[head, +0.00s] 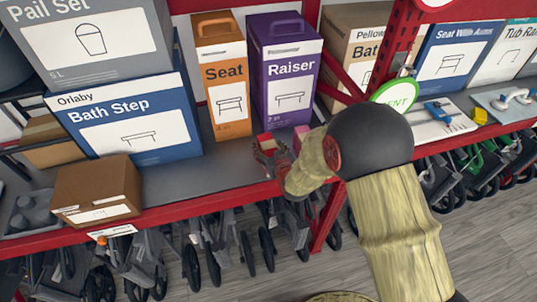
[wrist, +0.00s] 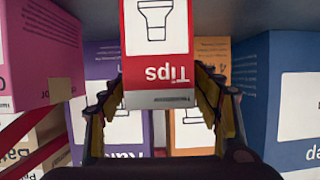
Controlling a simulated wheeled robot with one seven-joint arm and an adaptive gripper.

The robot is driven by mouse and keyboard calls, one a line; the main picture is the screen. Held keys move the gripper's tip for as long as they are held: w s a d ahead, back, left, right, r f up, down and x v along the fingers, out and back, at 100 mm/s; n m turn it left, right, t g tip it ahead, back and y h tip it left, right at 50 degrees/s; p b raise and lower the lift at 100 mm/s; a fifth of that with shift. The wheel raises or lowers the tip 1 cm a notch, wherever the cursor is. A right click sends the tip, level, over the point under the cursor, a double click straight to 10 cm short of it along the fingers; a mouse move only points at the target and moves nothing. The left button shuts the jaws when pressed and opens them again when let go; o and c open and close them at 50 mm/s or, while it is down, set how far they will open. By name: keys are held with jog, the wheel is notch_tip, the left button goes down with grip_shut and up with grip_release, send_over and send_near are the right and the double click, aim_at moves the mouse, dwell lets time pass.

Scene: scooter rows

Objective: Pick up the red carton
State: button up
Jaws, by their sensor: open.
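The red carton (wrist: 155,60) shows in the wrist view at top centre, with a white panel, a lamp-like drawing and the upside-down word "Tips". My gripper (wrist: 162,88) is open, with one finger on each side of the carton's near end. I cannot tell whether either finger touches it. In the head view only a small part of the red carton (head: 267,142) shows on the grey shelf, in front of the orange and purple boxes. My gripper (head: 272,158) is right in front of it there, and my arm hides part of that area.
A pink box (head: 301,133) stands close to the right of the carton. Behind are the orange Seat box (head: 222,85) and purple Raiser box (head: 286,85). The blue Bath Step box (head: 135,125) and a brown box (head: 98,188) are left. Bare shelf (head: 200,172) lies between.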

jog(key=shift+w, duration=0.1)
jog(key=shift+c, duration=1)
jog(key=c, duration=1.1)
jog(key=shift+c, duration=0.5)
